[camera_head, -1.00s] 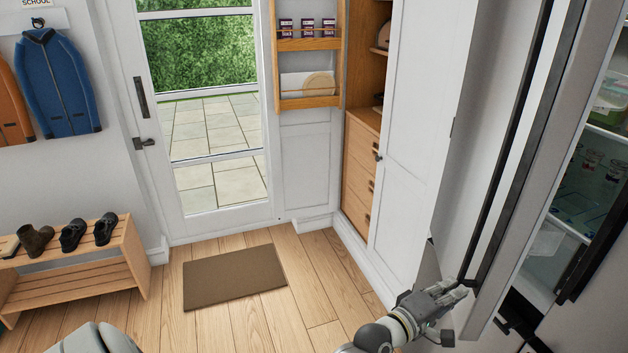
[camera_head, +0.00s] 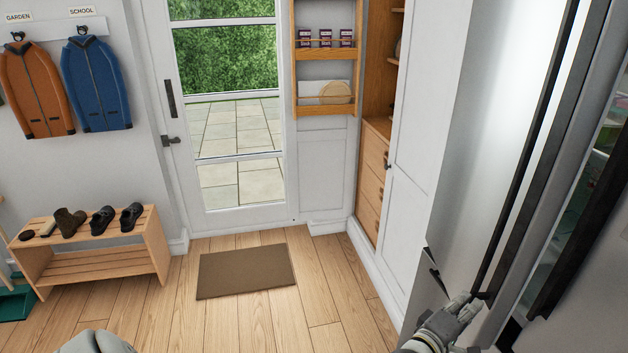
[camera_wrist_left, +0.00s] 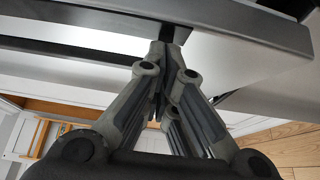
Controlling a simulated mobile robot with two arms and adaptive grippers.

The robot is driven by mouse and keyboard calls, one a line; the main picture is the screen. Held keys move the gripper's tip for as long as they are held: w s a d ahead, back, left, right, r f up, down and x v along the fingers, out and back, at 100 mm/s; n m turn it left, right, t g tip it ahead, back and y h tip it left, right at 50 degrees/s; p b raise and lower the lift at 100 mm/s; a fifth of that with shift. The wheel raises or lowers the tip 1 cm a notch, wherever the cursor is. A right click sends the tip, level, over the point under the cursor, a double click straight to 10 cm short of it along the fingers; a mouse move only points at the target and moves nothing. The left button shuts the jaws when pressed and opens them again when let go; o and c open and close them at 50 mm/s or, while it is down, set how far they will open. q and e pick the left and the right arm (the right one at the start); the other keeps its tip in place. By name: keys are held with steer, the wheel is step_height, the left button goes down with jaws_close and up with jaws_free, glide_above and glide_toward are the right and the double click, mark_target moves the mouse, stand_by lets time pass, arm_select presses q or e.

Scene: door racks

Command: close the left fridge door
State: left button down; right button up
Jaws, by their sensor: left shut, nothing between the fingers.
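The left fridge door (camera_head: 492,130) is a tall pale grey panel at the right of the head view. It stands partly open, with a gap to its right showing the fridge interior (camera_head: 578,192). A long dark handle (camera_head: 522,150) runs along the door. My left gripper (camera_head: 474,300) is shut and empty at the lower end of this handle. In the left wrist view its fingertips (camera_wrist_left: 170,52) are at a dark handle mount (camera_wrist_left: 176,34) beside the grey panel; they look to touch it, but contact is not certain. My right gripper is not in view.
A white cupboard door (camera_head: 425,130) stands left of the fridge, beside wooden drawers (camera_head: 370,185). A brown mat (camera_head: 246,271) lies on the wooden floor, which is otherwise clear in the middle. A shoe bench (camera_head: 95,270) stands at the left wall.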

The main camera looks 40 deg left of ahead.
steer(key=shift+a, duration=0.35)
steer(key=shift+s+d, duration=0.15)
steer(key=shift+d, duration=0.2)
